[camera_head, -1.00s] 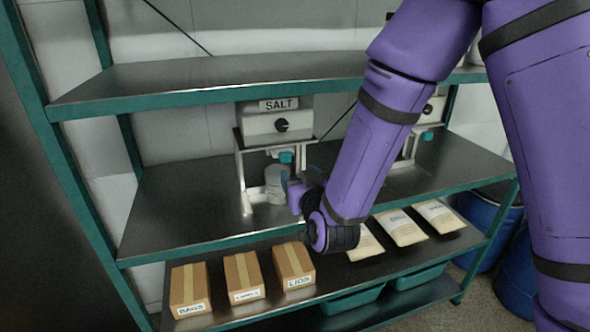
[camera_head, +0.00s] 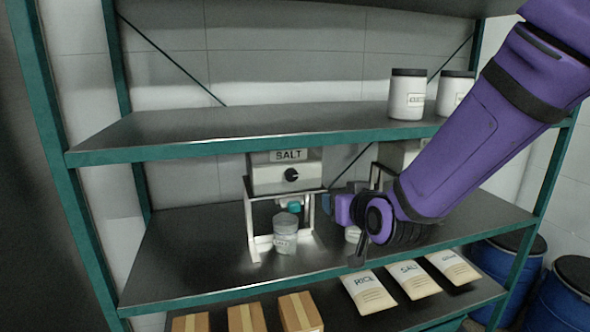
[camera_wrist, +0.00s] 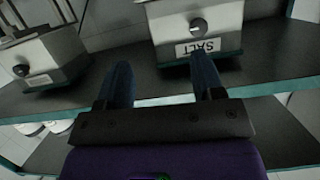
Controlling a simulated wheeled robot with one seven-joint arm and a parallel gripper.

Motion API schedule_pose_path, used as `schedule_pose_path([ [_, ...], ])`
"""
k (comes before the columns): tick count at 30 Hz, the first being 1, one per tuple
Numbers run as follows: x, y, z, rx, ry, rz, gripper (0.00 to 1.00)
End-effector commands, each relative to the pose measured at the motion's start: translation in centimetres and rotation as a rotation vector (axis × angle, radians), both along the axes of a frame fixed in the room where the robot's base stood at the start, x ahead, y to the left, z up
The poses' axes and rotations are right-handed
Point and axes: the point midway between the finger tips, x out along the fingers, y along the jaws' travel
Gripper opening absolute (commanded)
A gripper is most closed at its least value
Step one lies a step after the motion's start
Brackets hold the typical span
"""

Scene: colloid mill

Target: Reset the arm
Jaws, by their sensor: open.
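My purple arm reaches in from the upper right in the head view. My gripper (camera_wrist: 162,82) shows in the wrist view with its two dark fingers apart and nothing between them. In the head view its fingers are hard to make out; the wrist is in front of the middle shelf, right of the salt dispenser. The salt dispenser (camera_head: 270,178), a grey box with a dark knob, stands on the middle shelf and also shows in the wrist view (camera_wrist: 180,22). A clear jar (camera_head: 285,241) stands upright under its outlet, apart from my gripper.
A second dispenser (camera_wrist: 45,62) stands beside the salt one, partly hidden by my arm in the head view. White jars (camera_head: 407,97) stand on the upper shelf. Boxes (camera_head: 246,318) and bags (camera_head: 368,290) lie on the lower shelf. Blue barrels (camera_head: 567,290) stand at right.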

Motion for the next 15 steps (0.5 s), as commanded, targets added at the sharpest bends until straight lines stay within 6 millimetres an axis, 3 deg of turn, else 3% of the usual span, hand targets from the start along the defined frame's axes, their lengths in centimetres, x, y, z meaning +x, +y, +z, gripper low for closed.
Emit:
schedule_pose_path([
  [1,-0.4,-1.1,1.1,-0.006,0.024,-0.006,0.62],
  [8,-3.7,-5.8,4.2,-0.045,0.190,-0.028,0.62],
  [15,-9.1,-10.8,6.7,-0.088,0.368,-0.074,0.62],
])
